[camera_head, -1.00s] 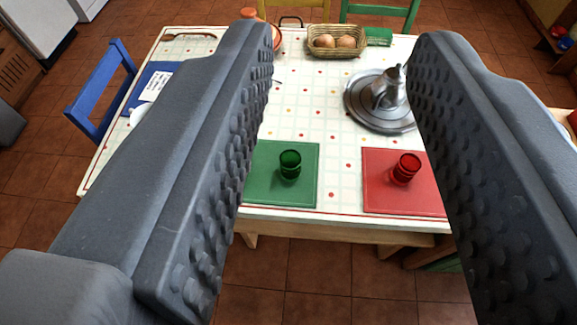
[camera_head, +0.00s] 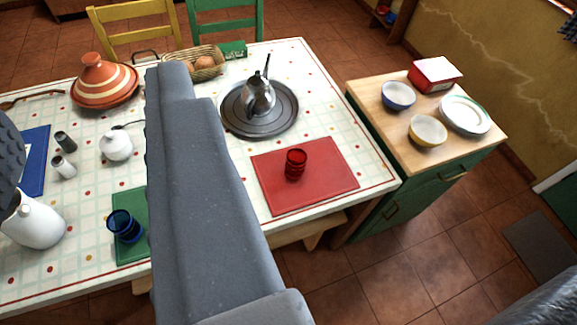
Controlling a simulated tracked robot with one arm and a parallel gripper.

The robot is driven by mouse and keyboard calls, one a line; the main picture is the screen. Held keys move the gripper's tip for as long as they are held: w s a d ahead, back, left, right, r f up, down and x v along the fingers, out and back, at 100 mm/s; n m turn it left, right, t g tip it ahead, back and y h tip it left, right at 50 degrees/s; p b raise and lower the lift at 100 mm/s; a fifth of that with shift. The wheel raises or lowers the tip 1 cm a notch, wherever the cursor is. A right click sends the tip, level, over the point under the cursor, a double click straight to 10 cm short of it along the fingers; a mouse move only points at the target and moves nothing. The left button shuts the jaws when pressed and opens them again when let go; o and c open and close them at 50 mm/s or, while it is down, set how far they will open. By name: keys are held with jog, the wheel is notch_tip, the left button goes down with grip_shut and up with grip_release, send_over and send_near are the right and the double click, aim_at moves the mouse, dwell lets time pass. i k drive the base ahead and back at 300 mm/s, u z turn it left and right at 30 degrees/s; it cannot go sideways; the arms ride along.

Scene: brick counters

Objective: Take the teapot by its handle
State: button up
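A silver metal teapot (camera_head: 258,97) stands upright on a round dark metal tray (camera_head: 240,125) at the far right part of the table. A thin dark piece sticks up from its top; I cannot tell clearly whether this is its handle. My gripper (camera_head: 86,95) is wide open and empty. One finger crosses the middle of the view and the other shows only at the left edge. The teapot lies to the right of both fingers, beyond them and apart from them.
A red glass (camera_head: 296,164) stands on a red mat (camera_head: 320,185) in front of the tray. A blue glass (camera_head: 125,226), white jug (camera_head: 36,222), white pot (camera_head: 116,146) and striped tagine (camera_head: 105,84) are on the left. A cabinet (camera_head: 390,135) with bowls stands right.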

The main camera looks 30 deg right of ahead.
aim_at(258, 97)
jog(key=z, duration=1.15)
jog(key=i, duration=1.3)
jog(key=u, duration=0.6)
